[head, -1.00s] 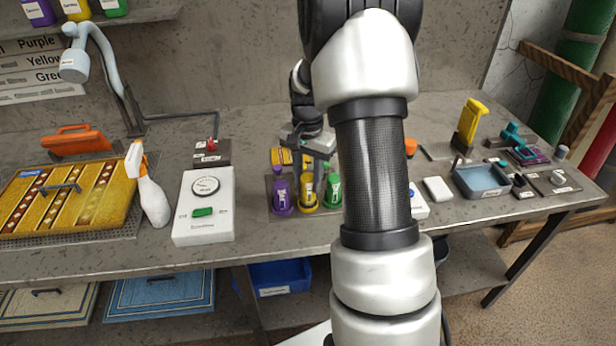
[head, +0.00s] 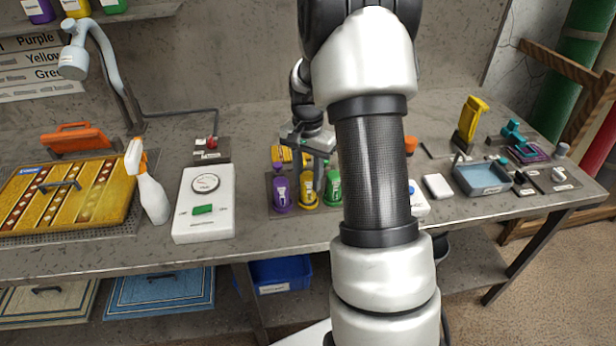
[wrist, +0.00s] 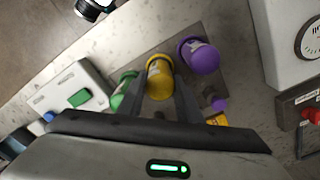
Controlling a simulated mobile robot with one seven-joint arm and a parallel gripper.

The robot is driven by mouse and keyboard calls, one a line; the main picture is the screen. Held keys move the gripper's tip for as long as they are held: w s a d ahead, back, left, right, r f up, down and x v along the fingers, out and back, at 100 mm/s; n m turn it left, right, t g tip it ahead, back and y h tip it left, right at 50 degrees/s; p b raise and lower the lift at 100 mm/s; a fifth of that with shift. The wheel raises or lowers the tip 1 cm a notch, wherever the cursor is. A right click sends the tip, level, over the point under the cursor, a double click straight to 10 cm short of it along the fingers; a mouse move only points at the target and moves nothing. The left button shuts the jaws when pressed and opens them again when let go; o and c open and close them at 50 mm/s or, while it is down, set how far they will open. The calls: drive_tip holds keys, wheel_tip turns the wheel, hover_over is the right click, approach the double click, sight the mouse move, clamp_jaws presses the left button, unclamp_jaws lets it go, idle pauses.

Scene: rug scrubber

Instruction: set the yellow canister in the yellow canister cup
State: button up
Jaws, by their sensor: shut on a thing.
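The yellow canister (head: 307,188) stands upright in the middle of a row on a small grey tray (head: 274,209), between a purple canister (head: 281,191) and a green canister (head: 334,187). My gripper (wrist: 162,90) is shut on the yellow canister, with one finger on each side of it; the canister also shows in the wrist view (wrist: 160,72). Its lower end is at a yellow ring-shaped cup (head: 306,204). I cannot tell whether it is fully seated there. My arm hides part of the bench to the right.
A white box with a dial (head: 204,206) stands left of the tray, and a white spray bottle (head: 152,190) beyond it. A yellow patterned rug (head: 95,195) lies at far left. A blue tray (head: 482,178) sits at right.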

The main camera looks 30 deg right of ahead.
drive_tip(key=shift+f, duration=0.35)
drive_tip(key=o, duration=1.1)
drive_tip(key=shift+r, duration=0.15)
wheel_tip(320, 180, up, 17)
drive_tip(key=shift+r+p, duration=0.1)
drive_tip(key=shift+p, duration=0.45)
